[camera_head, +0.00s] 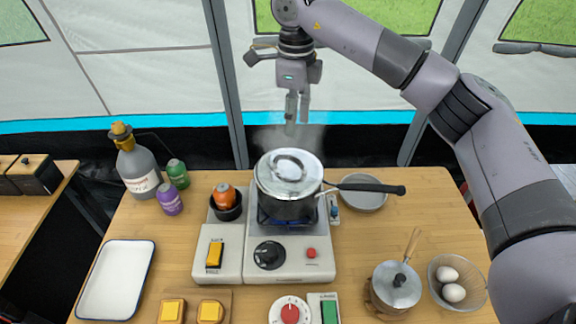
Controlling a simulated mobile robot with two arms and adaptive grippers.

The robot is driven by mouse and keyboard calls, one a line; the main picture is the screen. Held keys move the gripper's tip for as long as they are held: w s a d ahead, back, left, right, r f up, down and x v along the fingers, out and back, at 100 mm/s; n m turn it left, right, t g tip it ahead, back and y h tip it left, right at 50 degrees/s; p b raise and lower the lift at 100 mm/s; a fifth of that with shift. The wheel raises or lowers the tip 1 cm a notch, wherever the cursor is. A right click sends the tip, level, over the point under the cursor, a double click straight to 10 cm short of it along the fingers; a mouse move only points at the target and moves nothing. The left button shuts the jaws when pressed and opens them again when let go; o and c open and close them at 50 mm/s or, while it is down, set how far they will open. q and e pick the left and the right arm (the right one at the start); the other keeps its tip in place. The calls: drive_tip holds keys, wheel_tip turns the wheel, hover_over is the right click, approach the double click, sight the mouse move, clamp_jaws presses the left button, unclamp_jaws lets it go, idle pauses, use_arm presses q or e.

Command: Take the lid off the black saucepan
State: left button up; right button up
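The black saucepan (290,208) stands on the stove burner with its long black handle pointing right. Its shiny silver lid (265,180) sits on top, with an arched handle (289,163) across the middle. Steam rises around the lid. My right gripper (297,120) hangs above and slightly behind the lid, fingers pointing down. It is empty, and a narrow gap shows between its fingers. It is apart from the lid. My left gripper is not in view.
The stove (225,263) has a yellow switch and black knob. A small lidded pot (397,290), a bowl of eggs (437,290) and a grey bowl (364,195) are on the right. Bottles, including a grey one (140,172), and a white tray (117,280) are left.

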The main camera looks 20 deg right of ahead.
sight(289, 157)
wheel_tip(289, 157, down, 4)
drive_tip(key=shift+r+p, duration=0.15)
drive_tip(key=shift+p, duration=0.35)
drive_tip(key=f+p, duration=0.1)
drive_tip(key=f, duration=0.2)
drive_tip(key=shift+w+a+f, duration=0.1)
drive_tip(key=shift+w+f, duration=0.1)
drive_tip(key=f+p, duration=0.1)
drive_tip(key=f, duration=0.1)
drive_tip(key=a+f+p, duration=0.1)
drive_tip(key=f, duration=0.1)
drive_tip(key=shift+w+f, duration=0.2)
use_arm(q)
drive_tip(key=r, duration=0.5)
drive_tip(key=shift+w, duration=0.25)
use_arm(e)
drive_tip(key=shift+f, duration=0.25)
drive_tip(key=shift+c, duration=0.3)
clamp_jaws()
